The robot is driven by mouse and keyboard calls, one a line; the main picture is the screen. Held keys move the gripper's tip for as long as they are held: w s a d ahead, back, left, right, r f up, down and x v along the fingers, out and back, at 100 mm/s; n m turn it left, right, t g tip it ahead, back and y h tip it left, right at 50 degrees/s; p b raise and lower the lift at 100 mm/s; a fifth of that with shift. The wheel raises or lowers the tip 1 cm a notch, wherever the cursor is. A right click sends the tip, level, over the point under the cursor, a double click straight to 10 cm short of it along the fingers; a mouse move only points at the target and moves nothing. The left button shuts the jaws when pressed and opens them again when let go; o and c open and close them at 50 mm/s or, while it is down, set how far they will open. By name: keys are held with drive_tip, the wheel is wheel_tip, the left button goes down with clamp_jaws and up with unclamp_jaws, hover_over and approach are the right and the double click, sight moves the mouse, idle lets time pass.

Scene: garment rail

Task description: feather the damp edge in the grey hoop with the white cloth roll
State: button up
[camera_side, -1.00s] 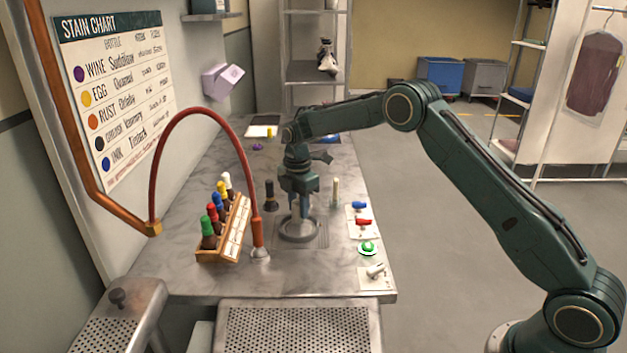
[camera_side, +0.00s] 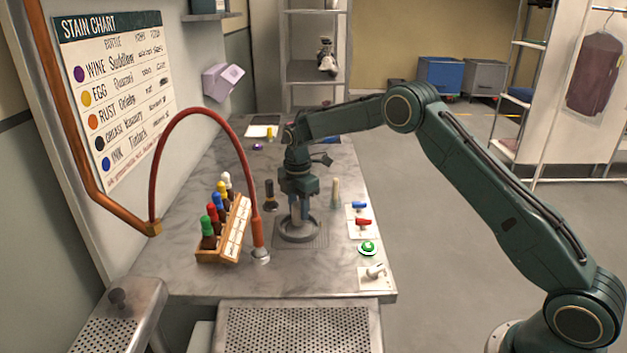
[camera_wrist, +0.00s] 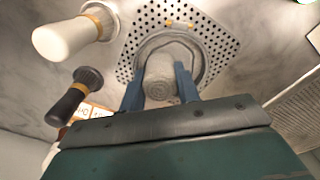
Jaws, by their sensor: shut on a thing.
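The grey hoop (camera_side: 300,238) lies flat on a perforated plate in the middle of the steel table; its rim also shows in the wrist view (camera_wrist: 204,58). My gripper (camera_side: 300,212) points down inside the hoop's outline. In the wrist view its two blue fingers (camera_wrist: 160,88) are shut on the pale cloth roll (camera_wrist: 160,72), which looks greyish here. The roll's lower end is over the cloth within the hoop. I cannot tell whether it touches. The damp edge cannot be made out, as the roll and fingers cover much of the hoop's inside.
A dark-handled brush (camera_side: 270,196) stands left of the hoop and a cream-handled one (camera_side: 335,192) right of it. A wooden rack (camera_side: 236,228) of capped bottles and a red hose (camera_side: 153,165) are at left. Red and blue switches (camera_side: 362,221) line the right edge.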

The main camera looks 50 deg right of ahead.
drive_tip(key=shift+f, duration=0.4)
drive_tip(key=shift+a, duration=0.1)
idle(0.4)
drive_tip(key=shift+w+a, duration=0.25)
drive_tip(key=shift+a, duration=0.15)
drive_tip(key=shift+a, duration=0.25)
drive_tip(key=shift+s+a, duration=0.1)
drive_tip(key=shift+a, duration=0.2)
drive_tip(key=shift+s+a, duration=0.15)
drive_tip(key=shift+a, duration=0.1)
idle(0.3)
drive_tip(key=shift+s+a, duration=0.15)
drive_tip(key=shift+s, duration=0.05)
